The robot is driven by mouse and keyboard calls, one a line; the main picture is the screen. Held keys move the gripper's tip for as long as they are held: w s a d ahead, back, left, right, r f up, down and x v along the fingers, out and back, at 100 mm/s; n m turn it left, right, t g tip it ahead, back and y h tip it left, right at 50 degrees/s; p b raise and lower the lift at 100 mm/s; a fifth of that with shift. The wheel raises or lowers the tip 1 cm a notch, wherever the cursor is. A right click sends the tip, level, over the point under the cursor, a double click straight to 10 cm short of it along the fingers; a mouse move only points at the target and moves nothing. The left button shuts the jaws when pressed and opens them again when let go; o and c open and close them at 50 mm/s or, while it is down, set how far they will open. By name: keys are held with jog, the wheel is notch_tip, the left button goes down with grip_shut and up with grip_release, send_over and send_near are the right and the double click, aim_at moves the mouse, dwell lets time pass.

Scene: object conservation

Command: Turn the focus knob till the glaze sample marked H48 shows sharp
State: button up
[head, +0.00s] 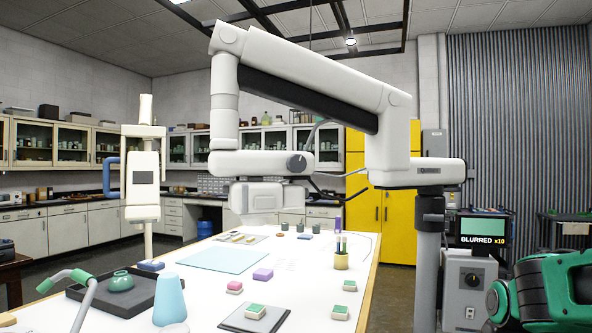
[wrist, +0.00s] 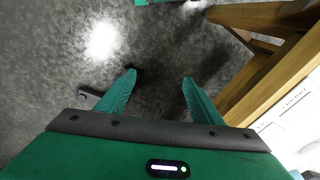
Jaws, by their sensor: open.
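A small screen (head: 483,230) at the right reads "BLURRED x10" under a plain green picture. Below it is a grey box (head: 454,301) with a dark round knob (head: 473,280) on its front. Another dark round knob (head: 297,166) sits on the head of the big white arm over the table. I cannot tell which is the focus knob. A green-topped sample (head: 255,311) lies on a dark square plate; no H48 mark is readable. My gripper (wrist: 159,78) is open and empty above the grey floor in the wrist view, apart from both knobs.
The white table (head: 300,283) holds a blue cone (head: 169,299), a dark tray (head: 92,301) with a green pot, a pen cup (head: 341,261) and several small blocks. Wooden legs (wrist: 262,75) stand right of my gripper. Bare floor (wrist: 60,75) lies to its left.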

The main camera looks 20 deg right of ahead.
jog(key=w+d+n+t, duration=0.1)
jog(key=w+d+n, duration=0.25)
jog(key=w, duration=0.35)
jog(key=w+d+n+t+h, duration=0.1)
jog(key=w+d+n+t, duration=0.1)
jog(key=w+n, duration=0.35)
jog(key=w+d+n+t, duration=0.1)
jog(key=w+d+n, duration=0.15)
jog(key=w, duration=0.55)
jog(key=w+d+r+n+t+h, duration=0.15)
jog(key=w+r+n+t, duration=0.35)
jog(key=w+r+n, duration=0.55)
jog(key=w+a+r+n+t, duration=0.25)
jog(key=a+r, duration=0.25)
jog(key=r, duration=0.5)
jog(key=w+a+r+n+t, duration=0.1)
jog(key=w+a+r+n, duration=0.3)
jog(key=r, duration=0.6)
jog(key=n+t+y, duration=0.3)
jog(key=n+t, duration=0.1)
jog(key=n, duration=0.5)
send_near(299, 164)
jog(key=w, duration=0.7)
jog(key=w+a, duration=0.1)
jog(key=w, duration=0.2)
jog(key=shift+w+f, duration=0.1)
jog(key=shift+w, duration=0.1)
